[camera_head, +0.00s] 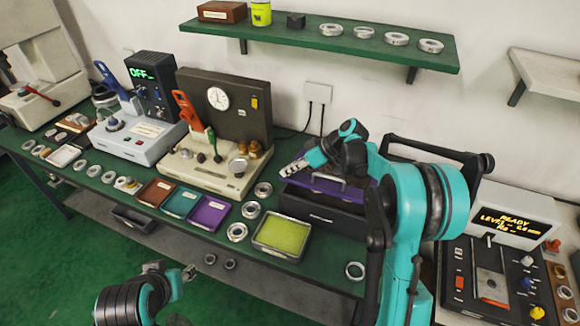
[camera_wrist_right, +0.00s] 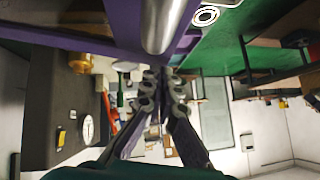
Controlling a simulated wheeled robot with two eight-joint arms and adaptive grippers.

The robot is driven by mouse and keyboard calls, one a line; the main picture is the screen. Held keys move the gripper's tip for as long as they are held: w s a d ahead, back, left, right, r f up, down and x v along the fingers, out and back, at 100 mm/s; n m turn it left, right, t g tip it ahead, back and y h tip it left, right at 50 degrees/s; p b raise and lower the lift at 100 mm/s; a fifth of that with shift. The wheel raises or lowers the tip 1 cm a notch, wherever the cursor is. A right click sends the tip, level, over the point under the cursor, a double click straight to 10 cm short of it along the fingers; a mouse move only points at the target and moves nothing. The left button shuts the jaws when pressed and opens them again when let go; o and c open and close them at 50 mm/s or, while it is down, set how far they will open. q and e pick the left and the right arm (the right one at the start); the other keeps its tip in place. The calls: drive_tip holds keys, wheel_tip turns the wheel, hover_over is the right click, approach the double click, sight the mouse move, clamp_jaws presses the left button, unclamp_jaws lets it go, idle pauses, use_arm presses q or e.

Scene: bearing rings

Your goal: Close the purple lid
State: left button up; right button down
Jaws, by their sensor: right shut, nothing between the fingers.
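The purple lid (camera_head: 345,190) with a silver handle sits over a black box (camera_head: 318,212) at the back middle of the green bench. It looks nearly level, but my right arm hides part of it and I cannot tell if it is fully seated. In the right wrist view the purple lid (camera_wrist_right: 122,25) and its metal handle (camera_wrist_right: 160,22) show close at the top. My right gripper (camera_head: 288,169) is shut and empty at the lid's left side; its fingers also show in the wrist view (camera_wrist_right: 163,82). My left gripper (camera_head: 190,271) is low in front of the bench, its jaws unclear.
A grey gauge machine (camera_head: 225,110) stands left of the box. A yellow-green tray (camera_head: 282,236), a purple tray (camera_head: 210,212) and several metal rings lie in front. A control panel (camera_head: 505,280) stands at right. A green shelf (camera_head: 330,38) hangs above.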

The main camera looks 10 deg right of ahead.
sight(287, 196)
drive_tip(key=shift+n+t+h, duration=0.5)
drive_tip(key=shift+t+h, duration=0.1)
drive_tip(key=shift+t, duration=0.3)
drive_tip(key=f+b, duration=0.1)
drive_tip(key=f, duration=0.1)
drive_tip(key=s+f+b, duration=0.1)
drive_tip(key=f, duration=0.1)
drive_tip(key=a+f+b, duration=0.1)
drive_tip(key=f+b, duration=0.1)
drive_tip(key=shift+s+f, duration=0.2)
drive_tip(key=shift+f, duration=0.15)
drive_tip(key=shift+s+f, duration=0.15)
